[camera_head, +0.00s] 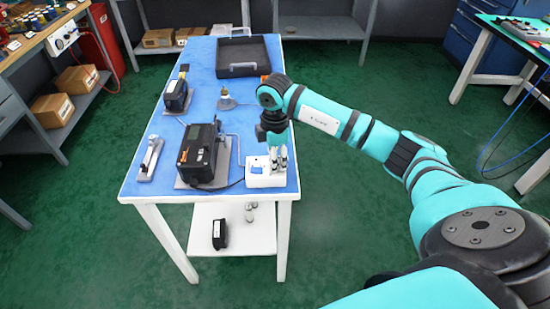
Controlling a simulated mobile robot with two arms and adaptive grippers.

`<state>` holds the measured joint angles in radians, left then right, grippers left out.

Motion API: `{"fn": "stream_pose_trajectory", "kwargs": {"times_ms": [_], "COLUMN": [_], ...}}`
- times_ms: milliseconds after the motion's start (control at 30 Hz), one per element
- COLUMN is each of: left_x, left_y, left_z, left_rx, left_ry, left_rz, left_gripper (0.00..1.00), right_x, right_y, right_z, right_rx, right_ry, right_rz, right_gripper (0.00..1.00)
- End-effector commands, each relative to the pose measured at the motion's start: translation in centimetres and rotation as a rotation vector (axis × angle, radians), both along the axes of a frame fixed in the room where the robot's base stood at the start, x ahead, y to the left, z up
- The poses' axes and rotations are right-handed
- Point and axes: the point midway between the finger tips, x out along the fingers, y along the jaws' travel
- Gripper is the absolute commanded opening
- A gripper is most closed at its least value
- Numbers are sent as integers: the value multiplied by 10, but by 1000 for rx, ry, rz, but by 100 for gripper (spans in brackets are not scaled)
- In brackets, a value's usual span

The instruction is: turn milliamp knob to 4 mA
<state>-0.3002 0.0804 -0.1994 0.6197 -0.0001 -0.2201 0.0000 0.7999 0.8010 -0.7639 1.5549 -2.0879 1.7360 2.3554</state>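My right arm reaches in from the right, and its dark gripper (272,134) points down over the right side of the blue-topped table (215,105). It is small and seen from above, so I cannot tell whether its fingers are open or shut. A small white unit (258,181) with a blue patch and several pale upright parts stands just in front of and below the gripper. I cannot make out a milliamp knob or its setting. A black boxy device (198,152), likely the positioner, stands on a grey bracket left of the gripper. My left gripper is not in view.
A smaller dark device (176,96) and a grey metal bracket (150,158) lie on the left side. A small cone-shaped gauge part (226,101) stands mid-table. A black tray (242,70) is at the back. A lower shelf (235,238) holds a black box.

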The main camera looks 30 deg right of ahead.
Motion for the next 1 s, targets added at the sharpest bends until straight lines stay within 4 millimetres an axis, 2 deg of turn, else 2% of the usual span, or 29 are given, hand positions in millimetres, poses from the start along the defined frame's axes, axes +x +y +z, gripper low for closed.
{"fn": "stream_pose_trajectory", "kwargs": {"times_ms": [33,233,633,1000], "left_x": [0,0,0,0], "left_y": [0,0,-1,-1], "left_z": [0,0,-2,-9], "left_rx": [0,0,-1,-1], "left_ry": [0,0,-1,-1], "left_rz": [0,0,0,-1], "left_gripper": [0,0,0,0], "right_x": [0,0,0,1], "right_y": [0,0,0,-1], "right_z": [0,0,0,0], "right_rx": [0,0,-1,0], "right_ry": [0,0,-1,-2], "right_rz": [0,0,67,355], "right_gripper": [25,0,0,0]}}
